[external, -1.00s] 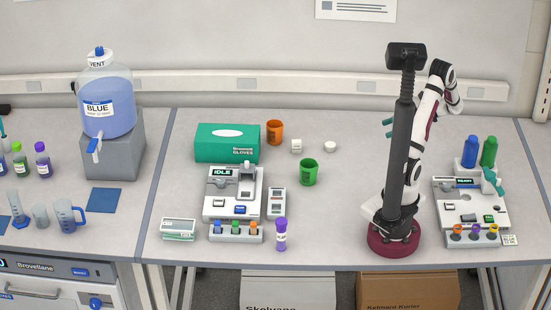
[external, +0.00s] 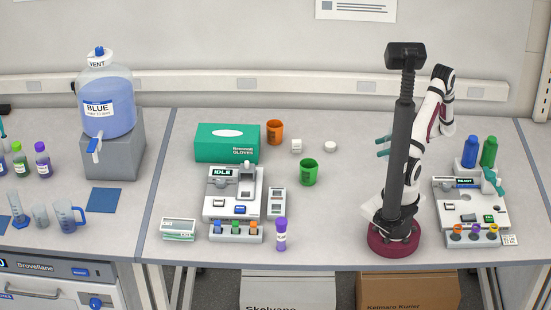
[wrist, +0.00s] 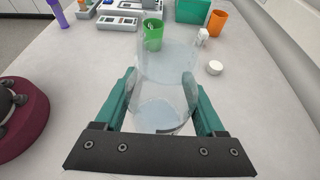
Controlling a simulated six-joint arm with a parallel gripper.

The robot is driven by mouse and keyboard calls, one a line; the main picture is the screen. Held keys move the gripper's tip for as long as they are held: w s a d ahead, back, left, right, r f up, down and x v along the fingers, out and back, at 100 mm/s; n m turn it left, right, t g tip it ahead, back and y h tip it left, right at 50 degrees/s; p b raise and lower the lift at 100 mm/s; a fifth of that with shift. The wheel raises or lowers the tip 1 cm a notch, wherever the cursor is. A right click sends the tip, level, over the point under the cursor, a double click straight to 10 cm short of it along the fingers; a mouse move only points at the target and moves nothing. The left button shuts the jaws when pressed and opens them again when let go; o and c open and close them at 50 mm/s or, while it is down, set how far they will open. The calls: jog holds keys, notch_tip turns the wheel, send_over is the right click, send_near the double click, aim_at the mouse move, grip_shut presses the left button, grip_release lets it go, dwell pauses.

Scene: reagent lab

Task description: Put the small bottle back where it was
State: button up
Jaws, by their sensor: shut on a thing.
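In the external view my gripper (external: 382,146) is left of the arm's dark column, above the table. The held bottle cannot be made out there.
A green cup (external: 309,172), an orange cup (external: 275,132), a small white container (external: 297,146) and a white round lid (external: 330,147) stand left of my gripper. Table between these and my arm is clear.

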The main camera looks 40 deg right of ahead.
jog(key=w+a+f, duration=0.1)
jog(key=w, duration=0.1)
jog(key=w+a+f, duration=0.1)
jog(key=w+f, duration=0.1)
jog(key=w+a+f, duration=0.1)
jog(key=w, duration=0.1)
jog(key=shift+w+a+f, duration=0.1)
jog(key=shift+a+f, duration=0.1)
jog(key=shift+a, duration=0.2)
jog(key=f, duration=0.3)
jog(key=shift+w+a+f, duration=0.15)
jog(key=shift+w+f, duration=0.15)
jog(key=shift+f, duration=0.4)
jog(key=shift+f, duration=0.15)
jog(key=o, duration=1.5)
jog(key=v, duration=1.2)
